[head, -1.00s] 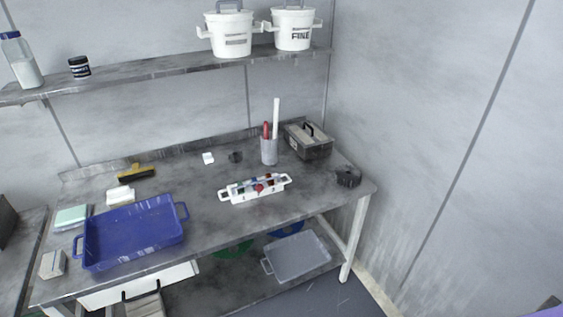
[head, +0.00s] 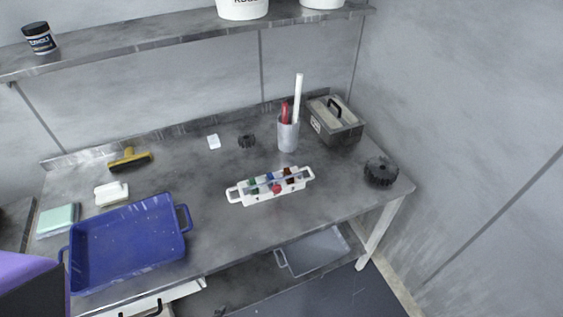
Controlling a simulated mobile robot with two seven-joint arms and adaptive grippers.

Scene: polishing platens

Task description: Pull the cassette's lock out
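The cassette (head: 258,196) is a white rack with a loop handle at each end. It lies on the grey bench, right of the blue tray, at a slight slant with its right end farther back. Small green, blue, red and brown pieces sit along it, and a bar runs over them. A red knob (head: 277,188) shows on its front side; I cannot tell if it is the lock. Neither of my grippers is in view, and nothing touches the cassette.
A blue tray (head: 184,219) lies to the left on the bench (head: 215,180). Behind the cassette stand a grey cup (head: 288,137) with red and white sticks and a grey toolbox (head: 346,128). A black toothed ring (head: 381,171) lies right. Bench in front of the cassette is clear.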

